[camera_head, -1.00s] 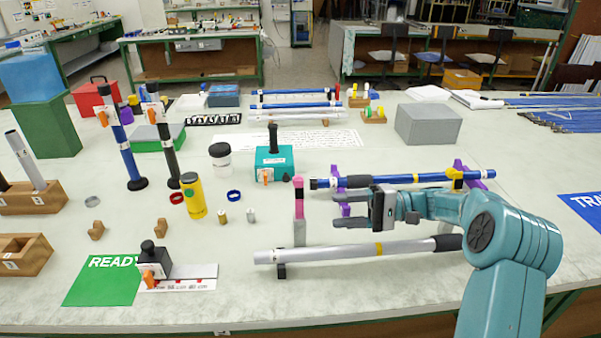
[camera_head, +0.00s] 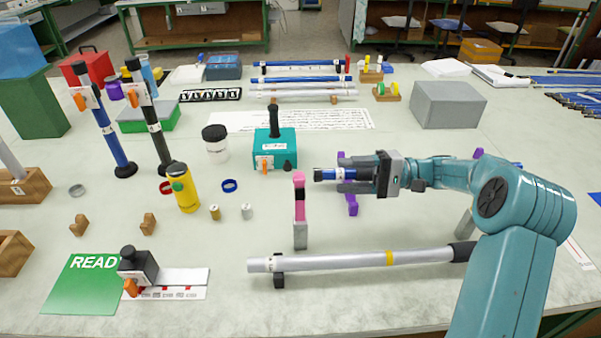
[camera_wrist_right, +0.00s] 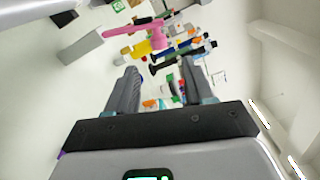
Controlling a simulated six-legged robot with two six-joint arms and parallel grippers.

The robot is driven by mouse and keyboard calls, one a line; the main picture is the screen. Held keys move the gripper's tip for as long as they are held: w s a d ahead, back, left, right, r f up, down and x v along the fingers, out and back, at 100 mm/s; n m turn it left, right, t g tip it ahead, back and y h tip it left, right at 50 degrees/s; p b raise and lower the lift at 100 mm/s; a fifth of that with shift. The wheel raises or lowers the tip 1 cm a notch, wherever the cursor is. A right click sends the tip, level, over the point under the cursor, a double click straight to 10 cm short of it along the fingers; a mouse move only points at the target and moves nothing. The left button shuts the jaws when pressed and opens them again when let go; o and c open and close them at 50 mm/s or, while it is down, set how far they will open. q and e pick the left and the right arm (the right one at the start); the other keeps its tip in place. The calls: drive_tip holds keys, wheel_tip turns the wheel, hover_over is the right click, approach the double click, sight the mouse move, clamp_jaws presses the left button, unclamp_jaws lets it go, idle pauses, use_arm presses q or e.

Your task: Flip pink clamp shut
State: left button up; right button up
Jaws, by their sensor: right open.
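The pink clamp (camera_head: 299,206) stands upright on a grey block (camera_head: 300,236) in the middle of the table, with a dark patch on its pink arm. In the right wrist view the pink clamp (camera_wrist_right: 137,32) shows beyond the fingertips, near the top. My right gripper (camera_head: 340,180) is to the right of the clamp, apart from it, with its fingers pointing left. In the wrist view the right gripper (camera_wrist_right: 158,78) has its fingers spread, with nothing held between them. My left gripper is not in view.
A silver rod (camera_head: 335,261) lies in front on a black support (camera_head: 279,270). A teal box (camera_head: 275,154) and yellow bottle (camera_head: 184,188) stand behind and left of the clamp.

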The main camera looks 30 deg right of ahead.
sight(299, 179)
drive_tip(key=x, duration=1.1)
drive_tip(key=shift+s+a+p, duration=0.15)
drive_tip(key=shift+p, duration=0.25)
drive_tip(key=shift+f, duration=0.1)
clamp_jaws()
